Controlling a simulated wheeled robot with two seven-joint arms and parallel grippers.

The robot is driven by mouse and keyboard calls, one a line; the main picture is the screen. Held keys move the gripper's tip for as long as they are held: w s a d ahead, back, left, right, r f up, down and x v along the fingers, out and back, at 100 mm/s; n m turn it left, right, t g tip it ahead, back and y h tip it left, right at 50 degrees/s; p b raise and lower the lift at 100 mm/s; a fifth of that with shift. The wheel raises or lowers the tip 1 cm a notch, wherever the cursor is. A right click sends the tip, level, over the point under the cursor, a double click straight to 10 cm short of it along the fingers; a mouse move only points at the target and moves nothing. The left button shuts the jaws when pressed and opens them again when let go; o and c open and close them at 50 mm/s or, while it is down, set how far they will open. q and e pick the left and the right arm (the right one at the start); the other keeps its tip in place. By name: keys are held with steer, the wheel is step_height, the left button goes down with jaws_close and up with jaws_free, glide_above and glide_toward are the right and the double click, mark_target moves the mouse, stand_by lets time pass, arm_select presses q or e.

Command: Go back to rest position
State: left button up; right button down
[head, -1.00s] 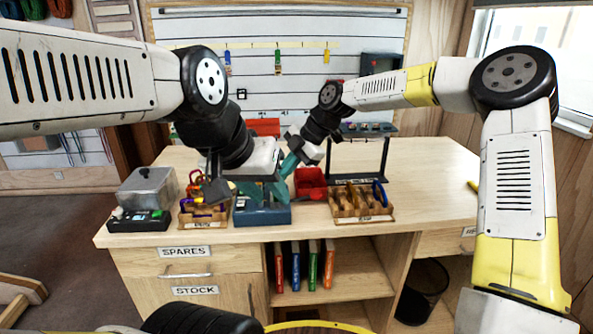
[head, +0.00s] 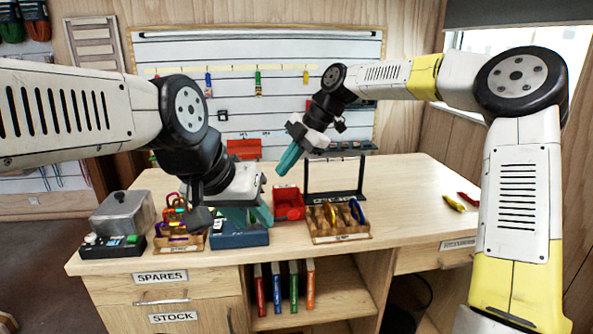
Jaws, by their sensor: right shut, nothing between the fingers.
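My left gripper (head: 262,212) hangs low over the blue box (head: 240,237) near the front of the workbench. One teal finger shows beside its white body. The rest of the jaw is hidden, so its opening and anything in it cannot be made out. My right gripper (head: 288,159) is higher and to the right, above the back of the bench near the red bin (head: 288,204). Its teal fingers are together and empty, pointing down-left, apart from anything on the bench.
The workbench (head: 420,215) holds a grey-lidded box (head: 122,213), a wooden rack of carabiners (head: 340,238) and a dark stand (head: 333,192). A yellow piece (head: 454,203) and a red piece (head: 469,199) lie at the right. The bench between rack and these pieces is clear.

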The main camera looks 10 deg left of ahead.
steer(key=s+d+r+m+t+h, duration=0.1)
steer(key=s+d+m+t+h, duration=0.3)
steer(key=s+d+m, duration=2.1)
steer(key=d+m+t, duration=0.1)
steer(key=m+t, duration=0.1)
steer(key=shift+s+d+t, duration=0.15)
steer(key=shift+d+t, duration=0.25)
